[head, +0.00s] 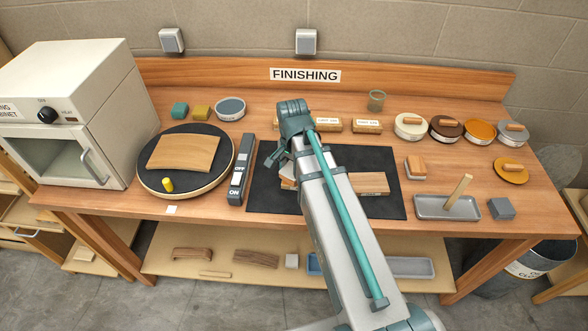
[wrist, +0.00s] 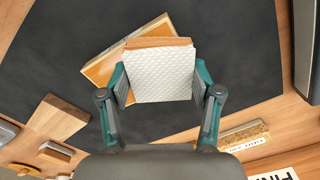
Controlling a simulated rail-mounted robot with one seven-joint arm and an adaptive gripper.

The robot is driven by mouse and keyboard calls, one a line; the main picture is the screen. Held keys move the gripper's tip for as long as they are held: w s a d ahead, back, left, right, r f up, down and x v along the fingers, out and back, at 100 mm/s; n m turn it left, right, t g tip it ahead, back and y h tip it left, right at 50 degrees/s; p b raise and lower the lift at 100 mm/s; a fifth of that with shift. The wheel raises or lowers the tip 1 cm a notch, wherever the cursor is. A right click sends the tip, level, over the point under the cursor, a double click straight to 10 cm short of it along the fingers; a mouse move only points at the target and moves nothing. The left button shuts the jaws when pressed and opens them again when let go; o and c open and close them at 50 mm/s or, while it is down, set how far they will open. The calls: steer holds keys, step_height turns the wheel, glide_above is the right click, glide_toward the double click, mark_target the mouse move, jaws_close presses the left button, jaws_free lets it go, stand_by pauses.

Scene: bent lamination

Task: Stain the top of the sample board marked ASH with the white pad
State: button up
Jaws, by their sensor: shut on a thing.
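My gripper (wrist: 160,85) is shut on a pad (wrist: 163,75) with a white, quilted face and an orange-brown wooden edge. It is over the black mat. Behind the pad in the wrist view lies an orange-brown board with a pale edge (wrist: 103,69), partly covered by the pad; I cannot tell whether they touch. In the head view my arm hides most of this, with only a bit of it (head: 288,171) showing left of the arm. A wooden board (head: 370,183) lies on the mat to the right of the arm. No ASH marking is legible.
The black mat (head: 385,207) lies mid-bench. Left are a turntable (head: 220,188) with a curved wooden panel and an ON/OFF switch box (head: 239,180). Labelled blocks (head: 367,126) stand at the back.

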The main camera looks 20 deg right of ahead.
steer(key=shift+w+a, duration=0.2)
steer(key=shift+a, duration=0.15)
steer(key=shift+w+a+r+p, duration=0.1)
steer(key=shift+a+r+p, duration=0.1)
steer(key=shift+r+p, duration=0.35)
steer(key=shift+w+a+r+p, duration=0.1)
steer(key=shift+a+r+p, duration=0.1)
steer(key=shift+r, duration=0.5)
steer(key=shift+s+d+r+p, duration=0.2)
steer(key=shift+d+r+p, duration=0.15)
steer(key=shift+r+p, duration=0.3)
steer(key=shift+a+r+p, duration=0.1)
steer(key=shift+r+p, duration=1.45)
steer(key=shift+r, duration=0.6)
